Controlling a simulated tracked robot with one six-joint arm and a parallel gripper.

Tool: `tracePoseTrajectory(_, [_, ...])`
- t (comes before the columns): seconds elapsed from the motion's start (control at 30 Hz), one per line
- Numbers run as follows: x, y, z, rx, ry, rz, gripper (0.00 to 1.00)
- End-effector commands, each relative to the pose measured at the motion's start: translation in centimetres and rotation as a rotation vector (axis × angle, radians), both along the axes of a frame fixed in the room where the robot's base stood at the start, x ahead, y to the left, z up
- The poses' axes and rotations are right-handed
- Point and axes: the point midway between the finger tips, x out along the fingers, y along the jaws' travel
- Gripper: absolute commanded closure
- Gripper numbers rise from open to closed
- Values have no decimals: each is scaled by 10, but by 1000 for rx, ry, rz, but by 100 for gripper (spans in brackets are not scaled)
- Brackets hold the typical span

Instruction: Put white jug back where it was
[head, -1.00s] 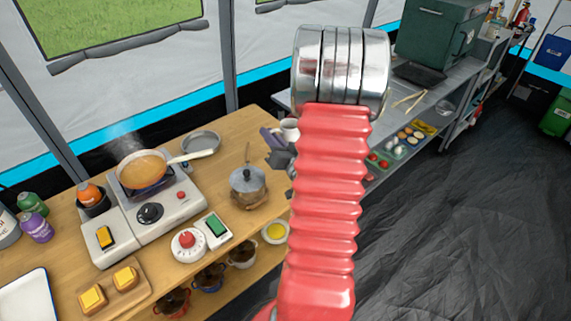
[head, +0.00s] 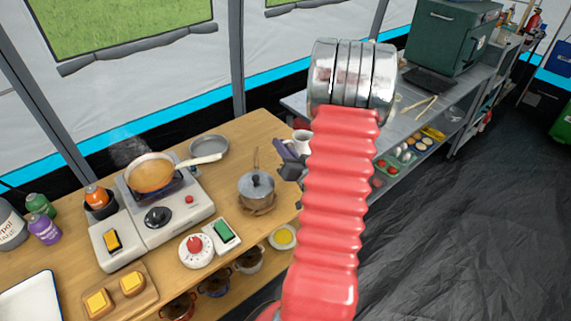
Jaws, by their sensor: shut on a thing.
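The white jug (head: 302,137) shows only in part, just left of my red arm, near the far right corner of the wooden table (head: 231,236). My gripper (head: 293,150) is shut on the jug. My arm hides much of the gripper and part of the jug. I cannot tell how high the jug is above the surface behind it.
A pan of orange soup (head: 152,173) steams on the stove (head: 124,238). A lidded grey pot (head: 257,190) and an empty grey pan (head: 209,147) stand nearby. A metal counter (head: 391,120) with a green box (head: 450,40) is beyond my arm.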

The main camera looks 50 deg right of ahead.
Motion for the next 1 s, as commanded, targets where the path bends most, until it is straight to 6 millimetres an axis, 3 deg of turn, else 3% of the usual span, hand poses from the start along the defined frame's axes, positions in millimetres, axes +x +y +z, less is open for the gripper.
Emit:
tracePoseTrajectory(0.23, [0, -1, -25, 0, 0, -1, 100])
tracePoseTrajectory(0.73, [0, -1, -30, -1, -2, -2, 100])
tracePoseTrajectory(1.0, [-1, -1, -55, 1, 0, -2, 100])
